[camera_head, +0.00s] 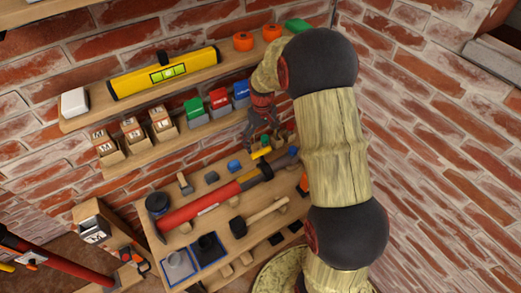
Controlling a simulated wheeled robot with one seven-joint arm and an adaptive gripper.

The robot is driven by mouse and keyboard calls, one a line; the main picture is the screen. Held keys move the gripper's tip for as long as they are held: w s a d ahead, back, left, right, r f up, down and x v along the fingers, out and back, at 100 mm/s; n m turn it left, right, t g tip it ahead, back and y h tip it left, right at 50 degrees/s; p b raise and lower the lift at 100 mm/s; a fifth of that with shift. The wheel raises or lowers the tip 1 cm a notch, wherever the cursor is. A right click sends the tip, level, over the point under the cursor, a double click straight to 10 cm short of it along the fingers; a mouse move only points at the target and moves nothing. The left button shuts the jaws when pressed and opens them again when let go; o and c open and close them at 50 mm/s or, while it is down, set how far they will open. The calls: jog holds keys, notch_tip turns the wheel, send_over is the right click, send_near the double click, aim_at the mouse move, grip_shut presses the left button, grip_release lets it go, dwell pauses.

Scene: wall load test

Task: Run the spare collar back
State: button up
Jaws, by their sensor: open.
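My gripper (262,128) is small in the head view, pointing down over the back right of the workbench (165,247). Its jaws are open, and I see nothing clearly held between them. I cannot tell for sure which thing is the spare collar. Two round orange pieces, one (243,41) left of the other (271,32), stand on the top shelf, apart from my gripper. A dark round piece with a blue edge (158,204) sits at the bench's left end. A small yellow piece (261,153) lies just below the jaws. My arm hides the right side of the bench.
A yellow level (165,73) lies on the top shelf. Green, red (219,98) and blue boxes and small card boxes (133,134) line the lower shelf. A red-handled tool (205,204) and a wooden mallet (258,217) lie on the bench. Brick walls close in behind and right.

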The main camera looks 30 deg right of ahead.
aim_at(262, 152)
jog(key=shift+f, duration=3.85)
jog(key=c, duration=0.3)
jog(key=c, duration=1.4)
